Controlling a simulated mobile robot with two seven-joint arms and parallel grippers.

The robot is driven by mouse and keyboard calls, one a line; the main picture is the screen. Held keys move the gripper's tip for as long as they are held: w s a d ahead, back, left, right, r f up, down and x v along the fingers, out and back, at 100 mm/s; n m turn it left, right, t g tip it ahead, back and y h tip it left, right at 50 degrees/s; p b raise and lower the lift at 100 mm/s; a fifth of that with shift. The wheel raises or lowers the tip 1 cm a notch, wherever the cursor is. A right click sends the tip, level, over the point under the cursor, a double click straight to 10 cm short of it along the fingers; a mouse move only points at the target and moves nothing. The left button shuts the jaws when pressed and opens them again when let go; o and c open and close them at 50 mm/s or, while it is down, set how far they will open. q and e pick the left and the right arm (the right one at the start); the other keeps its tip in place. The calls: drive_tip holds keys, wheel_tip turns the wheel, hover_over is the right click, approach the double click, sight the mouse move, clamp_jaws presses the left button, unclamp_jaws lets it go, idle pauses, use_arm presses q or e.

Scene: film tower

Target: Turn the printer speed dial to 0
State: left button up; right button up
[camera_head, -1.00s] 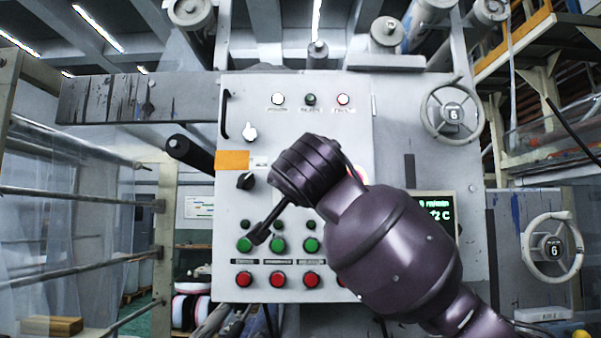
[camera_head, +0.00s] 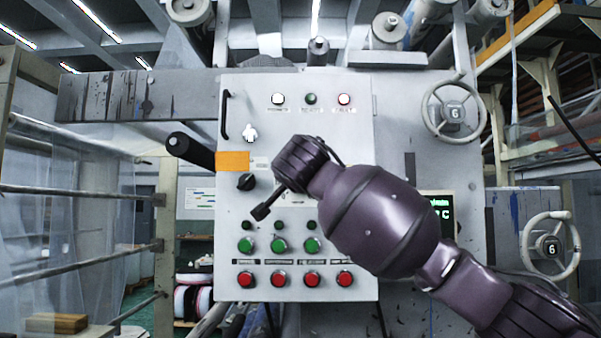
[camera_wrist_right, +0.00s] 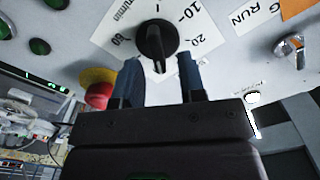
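The speed dial (camera_wrist_right: 153,40) is a black knob with a raised grip bar on a white scale plate in the right wrist view. Figures such as 10 and 20 show beside it, but I cannot read its exact setting. My right gripper (camera_wrist_right: 160,64) is open, its two blue-grey fingers just below the knob in that view, one toward each side; I cannot tell whether they touch it. In the head view my right arm (camera_head: 380,220) hides the dial; part of the white plate (camera_head: 291,198) shows below the wrist. My left gripper is not in view.
The grey control panel (camera_head: 340,110) carries a black selector (camera_head: 246,181), a white-looking knob (camera_head: 250,133), green buttons (camera_head: 279,245) and red buttons (camera_head: 278,279). A red emergency button on yellow (camera_wrist_right: 97,86) is close to the left finger in the wrist view. Handwheels (camera_head: 453,113) stand at right.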

drive_tip(key=shift+w, duration=0.5)
clamp_jaws()
drive_tip(key=shift+n, duration=0.3)
